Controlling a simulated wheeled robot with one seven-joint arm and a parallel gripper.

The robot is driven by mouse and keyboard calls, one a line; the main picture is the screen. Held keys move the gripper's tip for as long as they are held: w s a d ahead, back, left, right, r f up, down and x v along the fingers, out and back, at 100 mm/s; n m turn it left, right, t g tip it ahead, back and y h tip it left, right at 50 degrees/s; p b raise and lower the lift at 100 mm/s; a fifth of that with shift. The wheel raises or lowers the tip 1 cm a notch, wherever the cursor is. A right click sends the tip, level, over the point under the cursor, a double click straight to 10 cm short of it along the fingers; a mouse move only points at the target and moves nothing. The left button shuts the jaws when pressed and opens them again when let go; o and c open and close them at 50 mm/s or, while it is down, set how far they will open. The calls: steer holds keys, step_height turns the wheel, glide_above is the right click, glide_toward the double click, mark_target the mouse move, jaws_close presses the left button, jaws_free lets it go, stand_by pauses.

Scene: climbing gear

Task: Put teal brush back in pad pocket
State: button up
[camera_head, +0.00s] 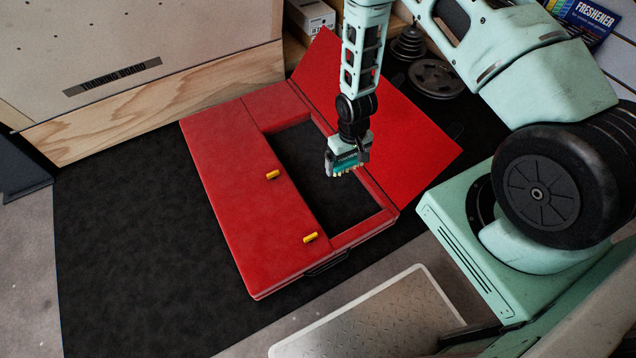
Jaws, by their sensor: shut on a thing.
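The red pad (235,190) lies on the dark floor mat with a rectangular pocket (318,190) in it. The pocket's red flap (405,135) is folded open toward the back right. My gripper (347,158) is shut on the teal brush (345,163), whose pale bristles point down. The brush is over the right part of the pocket opening, near its right rim. I cannot tell its exact height above the pocket floor. The gripper hides part of the brush. The visible pocket floor is dark and looks empty.
Two yellow tabs (272,175) sit on the pad's left panel. A wooden climbing wall (150,95) stands behind at left. Dark weight plates (436,78) and a white box (310,18) lie at the back. A metal step plate (375,320) is in front. The mat at left is clear.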

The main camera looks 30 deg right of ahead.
steer(key=b, duration=2.9)
glide_above(341, 200)
step_height(341, 200, down, 27)
step_height(341, 200, down, 11)
steer(key=b, duration=0.7)
steer(key=shift+f+b, duration=0.1)
steer(key=shift+b, duration=0.25)
steer(key=o, duration=0.9)
steer(key=shift+s, duration=0.1)
